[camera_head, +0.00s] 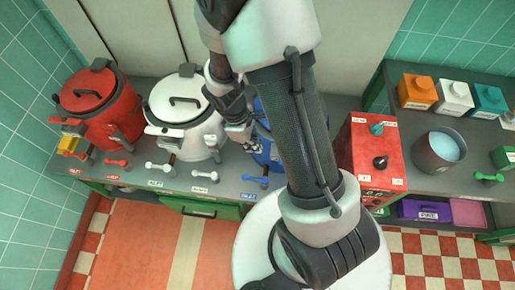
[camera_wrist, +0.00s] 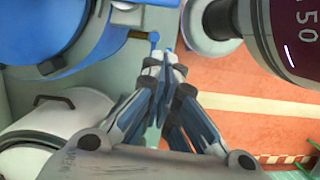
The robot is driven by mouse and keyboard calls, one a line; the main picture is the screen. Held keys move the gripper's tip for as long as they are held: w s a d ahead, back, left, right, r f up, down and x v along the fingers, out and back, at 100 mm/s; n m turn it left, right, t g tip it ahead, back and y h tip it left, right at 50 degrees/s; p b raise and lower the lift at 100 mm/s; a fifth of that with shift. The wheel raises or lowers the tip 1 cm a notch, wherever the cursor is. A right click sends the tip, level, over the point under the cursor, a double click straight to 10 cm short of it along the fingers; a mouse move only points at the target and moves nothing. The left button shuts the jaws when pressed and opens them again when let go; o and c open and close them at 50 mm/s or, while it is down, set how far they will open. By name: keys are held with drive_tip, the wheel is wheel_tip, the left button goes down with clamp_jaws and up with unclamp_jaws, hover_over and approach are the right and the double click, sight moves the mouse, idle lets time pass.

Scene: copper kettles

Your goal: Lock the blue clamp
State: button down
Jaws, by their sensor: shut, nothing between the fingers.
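The blue kettle (camera_head: 262,153) is mostly hidden behind my arm in the head view. In the wrist view its blue body and lid (camera_wrist: 40,35) fill the top left. A small blue part (camera_wrist: 155,38), perhaps the clamp's handle, shows just beyond my fingertips, beside a brass-coloured piece. My gripper (camera_wrist: 164,62) is shut and empty, with its tips close to this part; I cannot tell whether they touch. In the head view my gripper (camera_head: 240,135) is between the white and blue kettles. Whether the clamp is locked cannot be seen.
The white kettle (camera_head: 187,105) stands left of my gripper, with the red kettle (camera_head: 97,100) beyond it. A blue bench handle (camera_head: 255,180) lies in front. A red control box (camera_head: 370,155) stands right of my arm. The floor in front is open.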

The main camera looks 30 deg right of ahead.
drive_tip(key=v, duration=0.4)
drive_tip(key=shift+f+p, duration=0.1)
drive_tip(key=shift+p, duration=0.25)
drive_tip(key=shift+a, duration=0.1)
